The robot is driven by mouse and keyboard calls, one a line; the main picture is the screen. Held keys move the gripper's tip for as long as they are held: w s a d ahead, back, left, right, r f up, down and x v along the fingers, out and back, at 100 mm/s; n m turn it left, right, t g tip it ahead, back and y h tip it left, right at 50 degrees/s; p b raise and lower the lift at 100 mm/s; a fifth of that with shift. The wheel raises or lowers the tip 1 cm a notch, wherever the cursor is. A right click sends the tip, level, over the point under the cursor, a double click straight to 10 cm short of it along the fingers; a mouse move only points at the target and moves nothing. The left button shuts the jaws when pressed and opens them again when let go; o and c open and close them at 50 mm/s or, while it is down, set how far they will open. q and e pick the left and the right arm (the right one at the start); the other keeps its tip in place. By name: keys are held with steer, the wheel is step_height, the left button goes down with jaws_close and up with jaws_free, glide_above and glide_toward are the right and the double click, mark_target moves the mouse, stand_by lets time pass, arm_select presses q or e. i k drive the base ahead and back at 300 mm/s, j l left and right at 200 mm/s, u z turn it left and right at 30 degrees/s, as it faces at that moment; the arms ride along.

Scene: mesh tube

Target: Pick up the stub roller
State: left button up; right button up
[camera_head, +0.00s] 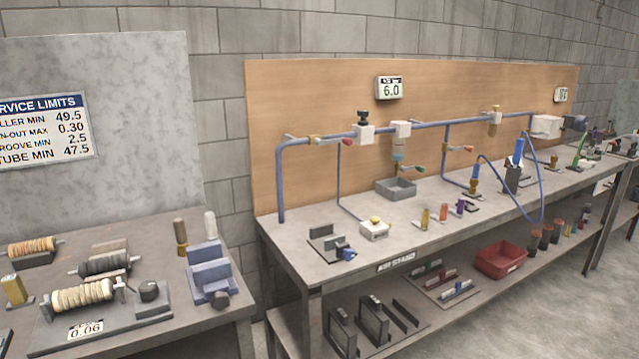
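Neither of my grippers is in view. Several rollers are on the left bench, and I cannot tell which thing is the stub roller. A tan ribbed roller (31,247) lies on a dark stand at the far left. A dark grey roller (105,263) with end shafts lies in the middle. A cream ribbed roller (82,295) lies across a grey gauge fixture (146,312) whose label reads 0.06. A brown upright cylinder (180,233) and a pale one (210,225) stand at the back. A yellow cylinder (14,290) stands at the left edge.
A blue-grey block fixture (208,270) stands at the left bench's right side. A gap separates this bench from the long air stand bench (290,245), which bears blue piping (400,127), valves and small cylinders. A red bin (500,260) is on its lower shelf.

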mark_target(77, 297)
steer(key=u, duration=1.4)
